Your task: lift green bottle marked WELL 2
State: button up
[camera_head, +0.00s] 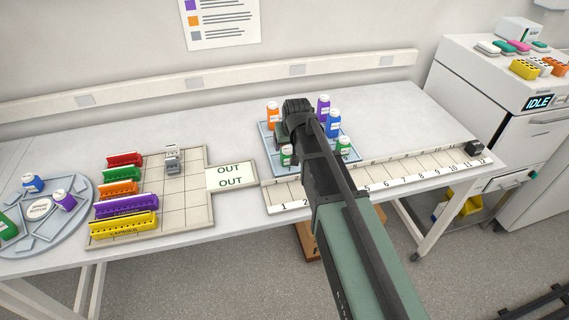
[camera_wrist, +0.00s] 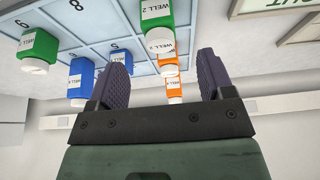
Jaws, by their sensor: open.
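The green bottle marked WELL 2 (camera_wrist: 158,18) has a white cap and shows at the top middle of the wrist view. It also shows in the head view (camera_head: 286,158), at the front left of the pale blue tray (camera_head: 313,165), partly beside my dark arm. My gripper (camera_wrist: 163,78) is open with nothing held. In the wrist view the bottle's cap appears between the finger directions, beyond the fingertips, so the fingers are apart from it. A second green bottle (camera_head: 344,146) stands at the tray's front right, also in the wrist view (camera_wrist: 38,47).
An orange bottle (camera_head: 272,118), a purple bottle (camera_head: 323,106) and a blue bottle (camera_head: 334,126) share the tray. A numbered strip (camera_head: 405,177) runs along the table front. The OUT sign (camera_head: 231,175) and colored racks (camera_head: 125,205) lie left. A round carousel (camera_head: 40,232) is far left.

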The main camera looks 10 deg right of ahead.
aim_at(287, 150)
jog(key=b+x, duration=0.6)
jog(key=x, duration=0.2)
jog(key=shift+w+f, duration=0.2)
jog(key=shift+f, duration=0.05)
jog(key=shift+r, duration=0.25)
jog(key=c, duration=1)
jog(key=shift+r, duration=0.1)
